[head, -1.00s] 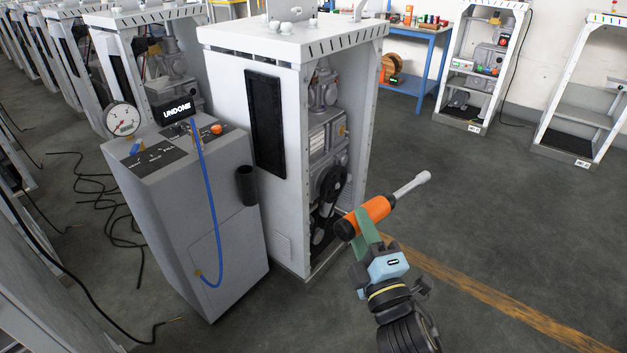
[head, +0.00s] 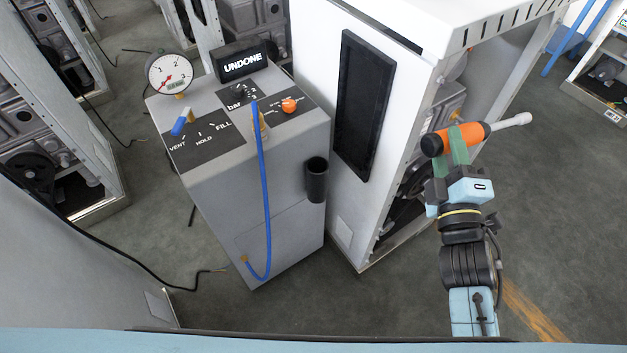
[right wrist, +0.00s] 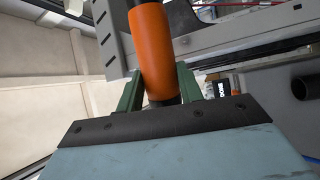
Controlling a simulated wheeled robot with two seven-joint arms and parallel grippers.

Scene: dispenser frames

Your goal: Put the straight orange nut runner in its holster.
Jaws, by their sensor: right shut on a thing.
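The straight orange nut runner (head: 470,135) has an orange body, a black end and a thin pale shaft. It lies nearly level in the head view, with the shaft pointing right. My right gripper (head: 459,146) is shut on its orange body with green fingers. In the right wrist view, the orange body (right wrist: 151,55) stands between the green fingers. The holster, a black open tube (head: 316,180), is fixed to the right side of the grey test cart, left of my right gripper and apart from it. It also shows in the right wrist view (right wrist: 306,87). My left gripper is out of view.
The grey cart (head: 245,215) carries a gauge (head: 170,73), a display reading UNDONE (head: 242,63), knobs and a blue hose (head: 264,190). A white dispenser frame (head: 318,90) with a black panel stands right beside it. Open floor lies at the lower right.

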